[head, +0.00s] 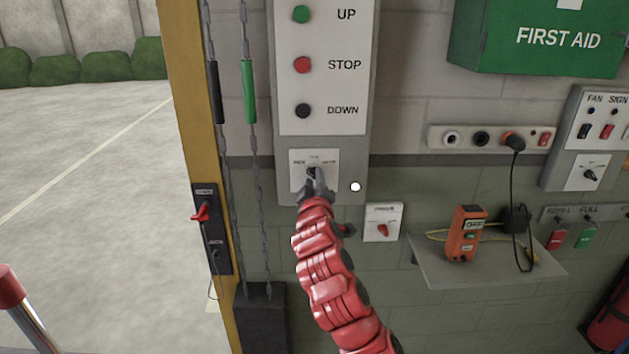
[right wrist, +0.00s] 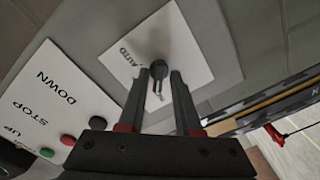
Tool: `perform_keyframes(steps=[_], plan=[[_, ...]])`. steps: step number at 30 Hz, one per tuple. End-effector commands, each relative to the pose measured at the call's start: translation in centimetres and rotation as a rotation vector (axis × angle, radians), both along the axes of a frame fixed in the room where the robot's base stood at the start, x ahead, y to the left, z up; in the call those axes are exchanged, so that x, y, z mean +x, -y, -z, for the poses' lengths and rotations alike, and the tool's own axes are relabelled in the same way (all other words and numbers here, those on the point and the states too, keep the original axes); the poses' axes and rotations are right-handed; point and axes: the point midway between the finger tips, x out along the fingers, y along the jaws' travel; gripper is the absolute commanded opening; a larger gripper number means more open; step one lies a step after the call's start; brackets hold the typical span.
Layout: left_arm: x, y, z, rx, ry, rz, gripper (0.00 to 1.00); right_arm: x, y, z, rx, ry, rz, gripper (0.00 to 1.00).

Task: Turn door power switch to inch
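The door power switch is a black rotary knob (right wrist: 158,68) on a small white plate (right wrist: 185,45) below the UP, STOP and DOWN buttons. The plate also shows in the head view (head: 329,160), its lettering partly covered by my gripper. My right gripper (head: 314,175) is at the knob. In the right wrist view its two dark fingers (right wrist: 160,73) stand apart with their tips on either side of the knob, and a gap shows between them. Contact with the knob cannot be made out. My left gripper is not in view.
A small plate with a red knob (head: 383,229) is at lower right of the panel. A shelf (head: 430,275) holds an orange device (head: 465,234). Chains (head: 250,90) and a switch box with a red lever (head: 201,212) are at left. Open ground lies beyond the yellow post (head: 190,80).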

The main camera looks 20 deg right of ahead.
Motion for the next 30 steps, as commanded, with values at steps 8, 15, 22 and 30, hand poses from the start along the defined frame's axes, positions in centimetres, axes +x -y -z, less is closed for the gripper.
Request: perform_keyframes(steps=[8,15,22,30], plan=[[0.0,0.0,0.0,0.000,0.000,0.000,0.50,0.0,0.0,-0.1,0.000,0.002,0.000,0.45],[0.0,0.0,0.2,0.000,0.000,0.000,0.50,-1.0,-0.3,-0.2,-0.001,0.006,-0.001,0.45],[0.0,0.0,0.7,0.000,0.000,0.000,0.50,-4.6,-1.4,0.0,-0.002,0.004,-0.003,0.45],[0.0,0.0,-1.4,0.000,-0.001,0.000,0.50,-9.1,-2.8,-0.9,-0.001,-0.003,-0.003,0.45]])
